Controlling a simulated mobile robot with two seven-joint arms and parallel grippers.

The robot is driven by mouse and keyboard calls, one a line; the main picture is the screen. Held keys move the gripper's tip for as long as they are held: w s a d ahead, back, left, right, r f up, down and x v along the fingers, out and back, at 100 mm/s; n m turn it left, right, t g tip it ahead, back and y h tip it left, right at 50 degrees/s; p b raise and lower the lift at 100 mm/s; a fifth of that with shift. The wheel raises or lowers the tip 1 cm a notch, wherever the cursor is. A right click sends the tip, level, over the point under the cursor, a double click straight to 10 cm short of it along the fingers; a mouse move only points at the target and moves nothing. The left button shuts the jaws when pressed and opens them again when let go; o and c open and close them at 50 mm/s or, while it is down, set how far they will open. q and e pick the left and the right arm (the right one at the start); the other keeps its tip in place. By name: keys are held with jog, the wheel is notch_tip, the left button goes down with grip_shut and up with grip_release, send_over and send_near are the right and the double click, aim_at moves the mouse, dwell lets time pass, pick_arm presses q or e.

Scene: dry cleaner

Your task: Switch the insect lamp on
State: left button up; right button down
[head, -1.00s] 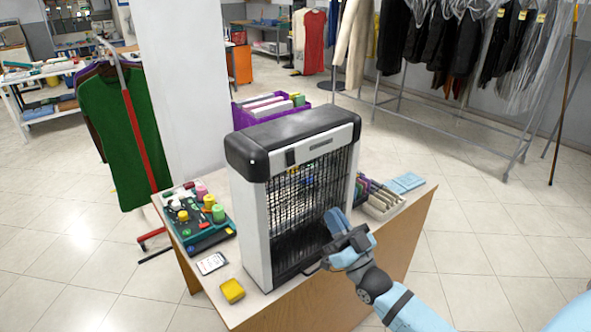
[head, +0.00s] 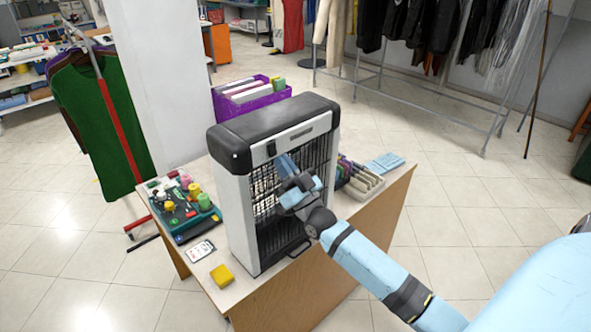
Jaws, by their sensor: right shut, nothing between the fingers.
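The insect lamp (head: 233,211) stands upright on a wooden table. It has a black top, light side walls and a dark wire grille at the front. A small black switch (head: 270,148) sits at the upper left of its front, below the black top. My right gripper (head: 281,166) is shut and empty, in front of the upper grille. Its fingertips point up toward the switch and appear just below and right of it; I cannot tell whether they touch anything. My left gripper is not in view.
On the table (head: 341,252) are a sewing tray (head: 190,222), a phone-like card (head: 200,251), a yellow block (head: 221,276) and a row of boxes (head: 362,184) at right. A purple crate (head: 252,114) is behind. A green garment (head: 100,120) hangs at left.

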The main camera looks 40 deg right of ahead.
jog(key=shift+w, duration=0.45)
jog(key=shift+f, duration=0.1)
